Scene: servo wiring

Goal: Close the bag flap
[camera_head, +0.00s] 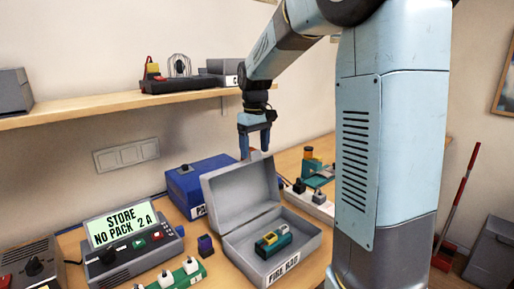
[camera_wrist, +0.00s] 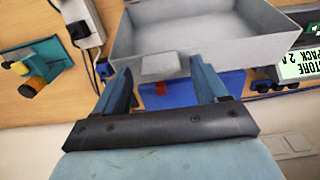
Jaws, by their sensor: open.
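No bag shows; a grey hinged case (camera_head: 305,228) stands on the bench with its front label partly readable. Its lid (camera_head: 238,190) is raised, tilted back. A small teal and yellow part (camera_head: 272,242) lies inside. My gripper (camera_head: 254,150) is open and empty, pointing down at the lid's upper edge. In the wrist view, the grey lid (camera_wrist: 205,30) fills the top, and a small tab (camera_wrist: 160,66) on its edge lies between the fingertips of my gripper (camera_wrist: 164,80). I cannot tell whether the fingers touch it.
A blue box (camera_head: 190,180) stands behind the case. A display unit (camera_head: 125,240) reading "STORE NO PACK 2 A" is at the left. A power strip (camera_head: 308,202) and a teal device (camera_head: 317,172) are at the right. A shelf (camera_head: 110,106) runs above on the left.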

